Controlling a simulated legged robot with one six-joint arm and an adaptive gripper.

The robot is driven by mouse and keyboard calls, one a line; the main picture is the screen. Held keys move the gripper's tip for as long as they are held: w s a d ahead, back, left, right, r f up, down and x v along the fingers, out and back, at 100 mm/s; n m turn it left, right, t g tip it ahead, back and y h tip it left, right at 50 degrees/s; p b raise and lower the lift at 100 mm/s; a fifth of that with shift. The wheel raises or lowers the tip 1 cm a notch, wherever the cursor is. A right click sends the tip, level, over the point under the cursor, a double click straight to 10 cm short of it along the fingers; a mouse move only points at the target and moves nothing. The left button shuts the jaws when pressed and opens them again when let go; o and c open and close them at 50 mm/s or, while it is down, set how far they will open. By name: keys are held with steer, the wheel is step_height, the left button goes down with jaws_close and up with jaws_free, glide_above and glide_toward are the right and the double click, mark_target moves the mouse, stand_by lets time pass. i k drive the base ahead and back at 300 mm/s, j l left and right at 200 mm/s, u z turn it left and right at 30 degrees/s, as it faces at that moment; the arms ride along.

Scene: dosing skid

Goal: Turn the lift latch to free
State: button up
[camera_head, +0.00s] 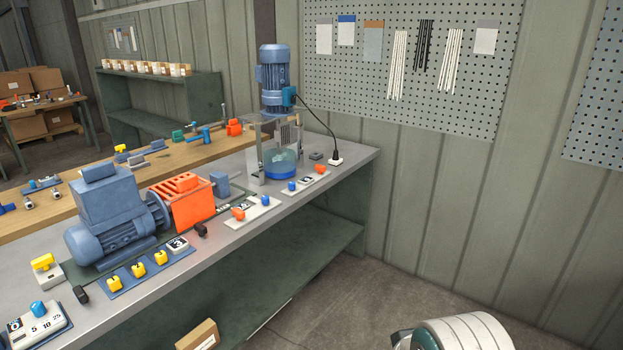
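No part is clearly marked as the lift latch, and I cannot tell which control it is. On the bench's front edge, an orange knob (238,213) and a blue knob (265,200) sit on one pale plate. Another blue knob (292,186) and orange knob (320,168) sit on a second plate. A yellow handle (43,262) stands on a white box at the left. A blue dial (38,308) sits on a numbered plate at the lower left. My gripper is out of view; only a part of my arm shows at the lower right.
A blue motor with an orange guard (187,202) fills the left of the grey bench (350,157). A mixer (276,80) stands over a clear vessel at the back, its black cable reaching a white socket. Yellow clips line a blue strip (117,286). Floor is open at right.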

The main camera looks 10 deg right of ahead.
mark_target(321, 169)
steer(key=i+l, duration=0.15)
steer(key=i, duration=0.35)
steer(key=i+l+u, duration=0.1)
steer(key=i, duration=0.35)
steer(key=i+l, duration=0.25)
steer(key=i, duration=0.2)
steer(key=i+l+u, duration=0.1)
steer(key=i, duration=0.4)
steer(key=i+l, duration=0.3)
steer(key=i, duration=0.15)
steer(key=i+l+u, duration=0.1)
steer(key=i, duration=0.35)
steer(key=l, duration=0.1)
